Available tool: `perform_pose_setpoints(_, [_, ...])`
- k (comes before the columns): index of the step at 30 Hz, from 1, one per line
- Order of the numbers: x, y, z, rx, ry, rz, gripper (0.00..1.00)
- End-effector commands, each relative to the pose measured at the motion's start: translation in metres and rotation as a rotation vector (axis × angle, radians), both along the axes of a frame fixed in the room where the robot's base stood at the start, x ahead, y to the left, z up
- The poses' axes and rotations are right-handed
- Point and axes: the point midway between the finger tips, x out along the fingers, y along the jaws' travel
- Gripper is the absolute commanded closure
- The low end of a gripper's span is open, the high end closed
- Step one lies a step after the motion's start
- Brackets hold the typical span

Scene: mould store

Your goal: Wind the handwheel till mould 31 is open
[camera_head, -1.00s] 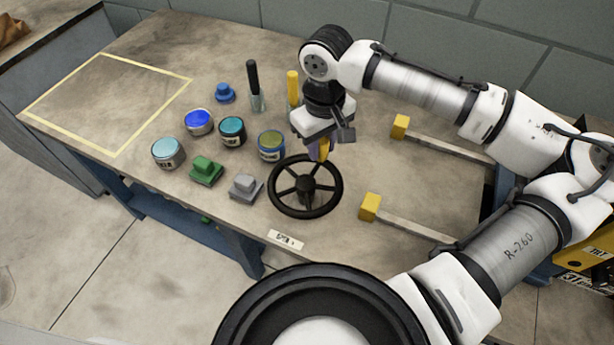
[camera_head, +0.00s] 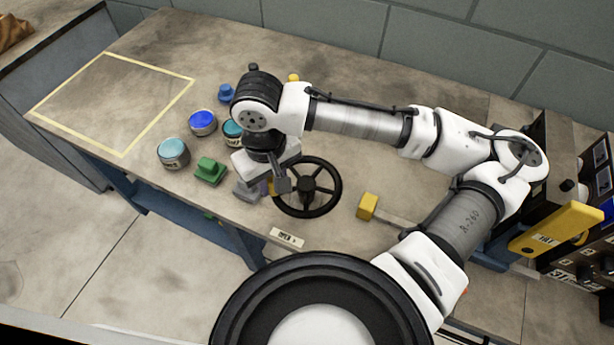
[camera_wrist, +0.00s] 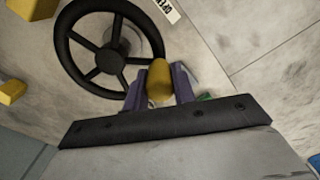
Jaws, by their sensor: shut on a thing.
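The black handwheel (camera_head: 335,190) lies flat near the bench's front edge. It also shows in the wrist view (camera_wrist: 68,50), with its spokes and hub. My gripper (camera_head: 270,188) is at the left side of the rim. In the wrist view its purple fingers (camera_wrist: 158,88) are shut on the wheel's yellow handle (camera_wrist: 158,78). A label (camera_head: 287,238) reading "OPEN" with an arrow lies on the bench in front of the wheel.
Paint pots (camera_head: 173,153), a green block (camera_head: 210,171) and a partly hidden grey block (camera_head: 246,192) stand left of the wheel. A yellow block (camera_head: 367,206) on a bar is to its right. The yellow-taped square (camera_head: 122,155) is empty. A yellow labelled bar (camera_head: 555,230) is far right.

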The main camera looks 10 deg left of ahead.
Motion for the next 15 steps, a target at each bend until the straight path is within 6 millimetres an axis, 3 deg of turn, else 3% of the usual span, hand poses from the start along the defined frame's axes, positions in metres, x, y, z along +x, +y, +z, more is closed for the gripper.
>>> perform_pose_setpoints(5, [-0.019, -0.012, 0.000, 0.000, 0.005, 0.003, 0.90])
perform_pose_setpoints(15, [-0.021, -0.014, -0.001, 0.000, 0.005, 0.003, 0.90])
